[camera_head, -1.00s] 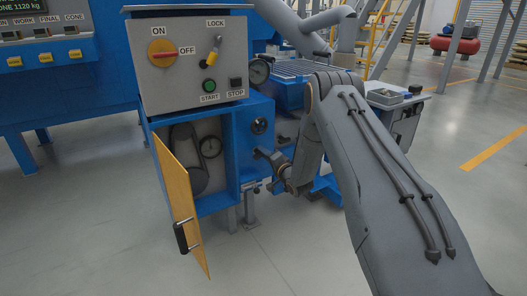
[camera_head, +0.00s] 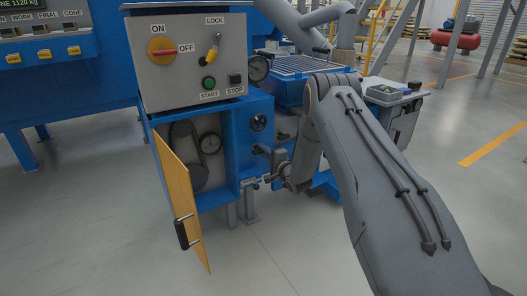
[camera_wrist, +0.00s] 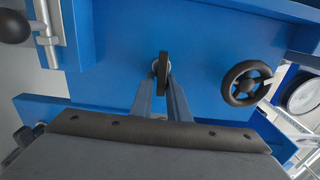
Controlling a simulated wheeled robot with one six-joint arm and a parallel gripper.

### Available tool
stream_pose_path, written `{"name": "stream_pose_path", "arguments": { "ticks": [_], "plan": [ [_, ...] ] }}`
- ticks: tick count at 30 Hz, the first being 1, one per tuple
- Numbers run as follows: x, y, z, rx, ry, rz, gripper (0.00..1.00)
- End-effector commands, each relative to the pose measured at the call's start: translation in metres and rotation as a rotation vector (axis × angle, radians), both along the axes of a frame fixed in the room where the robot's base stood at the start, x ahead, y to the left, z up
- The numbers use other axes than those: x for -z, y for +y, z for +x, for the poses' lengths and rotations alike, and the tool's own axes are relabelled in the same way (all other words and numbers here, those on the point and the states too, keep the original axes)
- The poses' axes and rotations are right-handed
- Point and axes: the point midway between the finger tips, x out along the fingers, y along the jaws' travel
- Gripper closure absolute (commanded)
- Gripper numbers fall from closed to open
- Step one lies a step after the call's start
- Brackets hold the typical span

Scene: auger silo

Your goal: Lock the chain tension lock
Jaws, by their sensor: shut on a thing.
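A small black knob (camera_wrist: 163,66), which looks like the chain tension lock, stands out from the side of the blue cabinet. In the wrist view my gripper (camera_wrist: 165,84) is shut on it, with a finger on each side. In the head view my gripper (camera_head: 264,150) meets the cabinet's right side below a black handwheel (camera_head: 259,123); the knob itself is mostly hidden there. The handwheel also shows right of the fingers in the wrist view (camera_wrist: 247,83). No lock marking is readable on the knob.
A metal bar with a black ball (camera_wrist: 14,26) lies left in the wrist view. A grey control box (camera_head: 190,60) sits above. Floor in front is clear.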

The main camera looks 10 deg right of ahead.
Motion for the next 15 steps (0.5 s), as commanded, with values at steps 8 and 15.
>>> {"name": "stream_pose_path", "arguments": {
  "ticks": [8,15],
  "plan": [
    [0.0029,0.0034,-0.0019,-0.006,0.005,-0.002,0.75],
    [0.0012,-0.0014,-0.0009,0.0,0.002,-0.002,0.72]
  ]
}}
